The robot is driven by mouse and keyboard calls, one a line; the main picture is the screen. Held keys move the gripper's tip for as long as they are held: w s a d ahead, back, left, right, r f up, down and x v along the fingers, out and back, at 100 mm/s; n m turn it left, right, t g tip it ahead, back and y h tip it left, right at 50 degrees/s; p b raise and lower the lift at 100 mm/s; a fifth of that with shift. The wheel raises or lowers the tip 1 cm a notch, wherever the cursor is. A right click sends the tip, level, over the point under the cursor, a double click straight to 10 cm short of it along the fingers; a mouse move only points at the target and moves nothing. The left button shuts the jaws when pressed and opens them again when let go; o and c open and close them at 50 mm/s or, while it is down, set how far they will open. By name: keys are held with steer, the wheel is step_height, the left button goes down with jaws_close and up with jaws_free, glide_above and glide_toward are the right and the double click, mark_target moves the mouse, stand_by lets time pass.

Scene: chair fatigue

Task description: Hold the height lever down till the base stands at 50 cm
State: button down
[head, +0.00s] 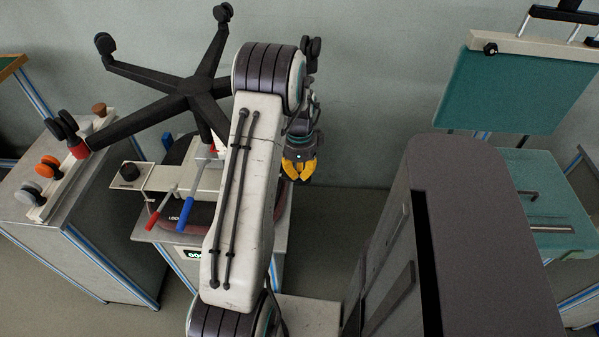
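The black star-shaped chair base (190,87) is mounted upside down at the upper left, its casters pointing up. The frames do not show which one is the height lever. A green display (193,254) is partly hidden by my arm, and its reading is not legible in full. My gripper (299,173) has yellow fingertips and hangs right of the fixture, away from both levers. The gap between its fingers is unclear.
A cabinet (85,240) with orange and grey knobs (48,167) stands at left. A teal seat-and-back rig (520,90) stands at right. Floor (340,215) right of my gripper is clear.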

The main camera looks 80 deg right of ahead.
steer(key=shift+f, duration=0.15)
step_height(320, 180, down, 5)
steer(key=b, duration=0.4)
steer(key=shift+a+f, duration=0.15)
steer(key=shift+f, duration=0.05)
steer(key=shift+a+f, duration=0.1)
steer(key=shift+f, duration=0.05)
stand_by(1.1)
stand_by(4.2)
steer(key=shift+r, duration=0.65)
steer(key=s+r+p, duration=0.3)
steer(key=r, duration=1)
steer(key=shift+s+d, duration=0.25)
steer(key=shift+d, duration=0.1)
